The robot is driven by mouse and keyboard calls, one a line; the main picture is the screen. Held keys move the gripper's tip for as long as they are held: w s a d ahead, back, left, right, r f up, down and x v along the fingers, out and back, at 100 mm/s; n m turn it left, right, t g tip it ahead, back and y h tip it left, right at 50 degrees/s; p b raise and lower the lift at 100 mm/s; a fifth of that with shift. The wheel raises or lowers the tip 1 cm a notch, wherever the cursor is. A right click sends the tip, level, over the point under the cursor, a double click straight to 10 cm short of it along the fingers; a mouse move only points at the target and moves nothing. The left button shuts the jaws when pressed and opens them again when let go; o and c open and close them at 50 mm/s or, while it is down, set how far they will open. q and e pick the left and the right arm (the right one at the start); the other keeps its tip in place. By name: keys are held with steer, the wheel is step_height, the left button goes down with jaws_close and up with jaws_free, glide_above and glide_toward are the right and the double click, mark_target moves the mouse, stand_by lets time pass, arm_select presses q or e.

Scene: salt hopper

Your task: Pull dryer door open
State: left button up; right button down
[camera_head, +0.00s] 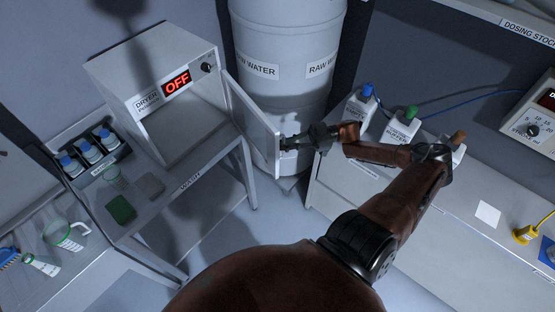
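The dryer (165,85) is a white box on the wash bench at the upper left, with a red OFF display (177,83) and a dark knob. Its white door (252,122) stands swung out wide from the right side of the opening, so the empty-looking inside shows. My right gripper (286,143) is at the door's free edge, pointing left. Its fingertips overlap a small dark part there, probably the handle; whether they are closed around it is too small to tell. My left gripper is not in view.
A white raw water barrel (285,60) stands close behind the door and gripper. Several bottles with coloured caps, such as the green-capped one (403,126), stand on the right bench under my forearm. Blue-capped bottles (88,150) sit in a rack left of the dryer.

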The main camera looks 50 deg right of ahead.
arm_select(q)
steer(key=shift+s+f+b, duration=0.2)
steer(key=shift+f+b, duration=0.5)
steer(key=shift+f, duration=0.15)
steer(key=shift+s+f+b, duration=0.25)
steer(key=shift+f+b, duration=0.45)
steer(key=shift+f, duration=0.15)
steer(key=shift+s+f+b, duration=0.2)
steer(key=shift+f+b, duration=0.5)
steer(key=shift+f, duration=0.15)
arm_select(e)
steer(key=d, duration=0.9)
steer(key=shift+s+d+f, duration=0.15)
steer(key=shift+s, duration=0.05)
